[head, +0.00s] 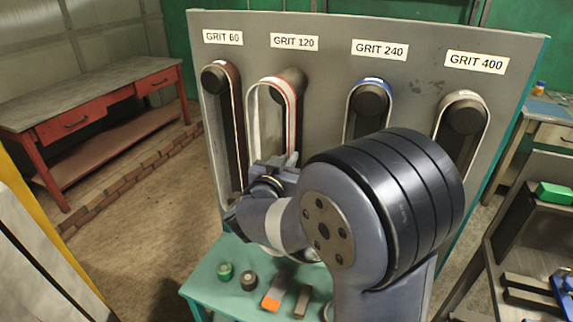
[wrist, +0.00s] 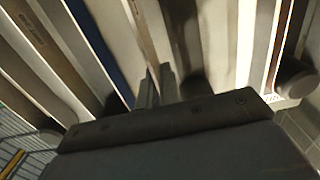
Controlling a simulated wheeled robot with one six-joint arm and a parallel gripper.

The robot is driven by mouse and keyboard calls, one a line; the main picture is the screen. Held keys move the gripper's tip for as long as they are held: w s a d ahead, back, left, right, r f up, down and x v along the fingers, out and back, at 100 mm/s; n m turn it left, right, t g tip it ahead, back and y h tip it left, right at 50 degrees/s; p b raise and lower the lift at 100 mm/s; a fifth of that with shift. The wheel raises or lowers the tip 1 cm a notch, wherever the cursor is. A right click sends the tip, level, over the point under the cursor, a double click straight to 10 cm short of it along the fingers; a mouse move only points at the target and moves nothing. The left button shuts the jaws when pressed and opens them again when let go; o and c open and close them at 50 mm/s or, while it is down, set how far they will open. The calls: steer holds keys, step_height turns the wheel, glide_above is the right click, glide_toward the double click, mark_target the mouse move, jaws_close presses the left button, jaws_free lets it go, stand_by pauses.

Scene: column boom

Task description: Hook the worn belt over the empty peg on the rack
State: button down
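The worn belt (head: 290,103) is a pale loop with a red-striped edge at the GRIT 120 place. Its top arches beside and in front of the dark GRIT 120 peg (head: 296,78), reaching left of it. I cannot tell whether the loop is around the peg or only in front. My gripper (head: 272,172) is at the lower part of this loop, partly hidden by my arm. In the wrist view, a thin edge-on belt strip (wrist: 142,32) runs down between the close-set fingers (wrist: 154,88), which look shut on it.
The grey rack panel (head: 333,55) also carries belts on the GRIT 60 (head: 213,78), GRIT 240 (head: 369,98) and GRIT 400 (head: 463,115) pegs. A teal shelf (head: 215,273) below holds small items. A red-framed bench (head: 95,88) stands left; the floor between is open.

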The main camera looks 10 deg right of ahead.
steer(key=shift+x, duration=5.2)
steer(key=shift+f, duration=0.3)
steer(key=c, duration=1.2)
jaws_free()
steer(key=shift+c, duration=0.2)
steer(key=v, duration=0.7)
steer(key=shift+p, duration=0.3)
steer(key=shift+w+d, duration=0.1)
